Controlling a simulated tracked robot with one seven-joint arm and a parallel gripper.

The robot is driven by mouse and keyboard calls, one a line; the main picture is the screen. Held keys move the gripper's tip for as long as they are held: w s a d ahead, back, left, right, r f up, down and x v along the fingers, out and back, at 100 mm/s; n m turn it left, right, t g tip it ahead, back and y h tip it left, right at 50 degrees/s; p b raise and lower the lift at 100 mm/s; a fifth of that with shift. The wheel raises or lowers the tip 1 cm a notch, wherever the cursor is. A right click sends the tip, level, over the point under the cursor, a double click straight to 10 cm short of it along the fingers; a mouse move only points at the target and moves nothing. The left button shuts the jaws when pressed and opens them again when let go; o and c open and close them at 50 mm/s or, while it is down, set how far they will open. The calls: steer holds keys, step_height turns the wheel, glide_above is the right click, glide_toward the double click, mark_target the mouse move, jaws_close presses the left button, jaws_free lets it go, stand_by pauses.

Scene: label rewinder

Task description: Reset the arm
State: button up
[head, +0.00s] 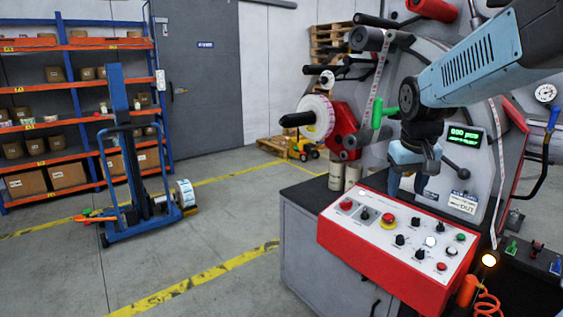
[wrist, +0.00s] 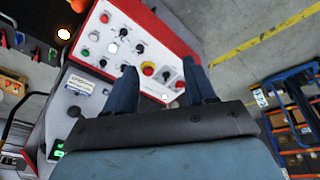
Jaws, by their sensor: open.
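My arm enters from the upper right in the head view, and my gripper (head: 408,184) hangs from it over the back edge of the red-framed control panel (head: 338,238). In the wrist view my gripper (wrist: 165,88) shows two blue fingers set wide apart with nothing between them. Beyond the fingers lies the white face of the control panel (wrist: 118,52), with red, green and black knobs and buttons. I cannot tell from these views whether a fingertip touches the panel, but the fingers appear apart from it.
A blue lift trolley (head: 127,170) stands on the floor at left. Orange shelves (head: 62,97) line the back wall. The floor (head: 185,250) between is clear.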

steer(key=s+a+r+t+y, duration=0.1)
steer(key=s+a, duration=0.3)
steer(key=s, duration=1.1)
steer(key=shift+a+t, duration=0.25)
steer(key=shift+t, duration=0.55)
steer(key=shift+c, duration=0.3)
